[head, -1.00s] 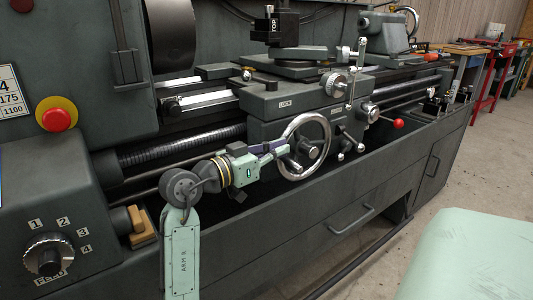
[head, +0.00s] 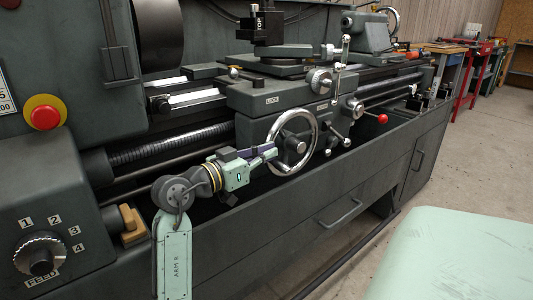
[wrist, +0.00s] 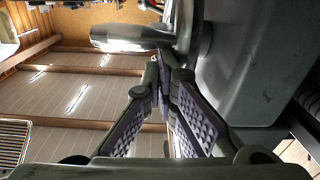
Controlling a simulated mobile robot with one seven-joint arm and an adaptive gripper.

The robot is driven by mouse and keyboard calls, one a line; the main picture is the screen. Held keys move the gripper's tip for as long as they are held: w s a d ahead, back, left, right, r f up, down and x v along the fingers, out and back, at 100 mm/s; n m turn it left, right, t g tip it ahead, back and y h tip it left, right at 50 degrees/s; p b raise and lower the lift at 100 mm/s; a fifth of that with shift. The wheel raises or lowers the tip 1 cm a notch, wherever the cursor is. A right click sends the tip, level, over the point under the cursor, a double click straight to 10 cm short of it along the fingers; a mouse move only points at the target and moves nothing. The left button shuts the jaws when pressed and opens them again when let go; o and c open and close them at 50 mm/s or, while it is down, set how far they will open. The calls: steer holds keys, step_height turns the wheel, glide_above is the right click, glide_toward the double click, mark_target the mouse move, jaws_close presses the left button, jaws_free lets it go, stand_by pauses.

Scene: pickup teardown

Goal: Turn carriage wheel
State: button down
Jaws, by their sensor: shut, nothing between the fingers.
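The carriage wheel (head: 313,127) is a chrome-rimmed handwheel on the front of the lathe carriage. My gripper (head: 272,151) is at the wheel's left side, in front of the rim, with its fingers together and empty. In the wrist view, my gripper's fingers (wrist: 164,72) meet close to a shiny handle (wrist: 128,38) and the dark curved wheel (wrist: 188,28). I cannot tell whether the fingers touch the handle or rim. In the head view the handle is not clearly distinguishable beside the fingers.
A red-knobbed lever (head: 382,118) and crank handles stand right of the wheel. The lead screw (head: 170,147) runs behind my arm. A chip tray wall (head: 290,205) lies below. The floor (head: 450,190) at right is clear beside a pale green surface (head: 450,255).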

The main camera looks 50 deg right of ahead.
steer(key=shift+w+f, duration=0.1)
steer(key=shift+f, duration=0.15)
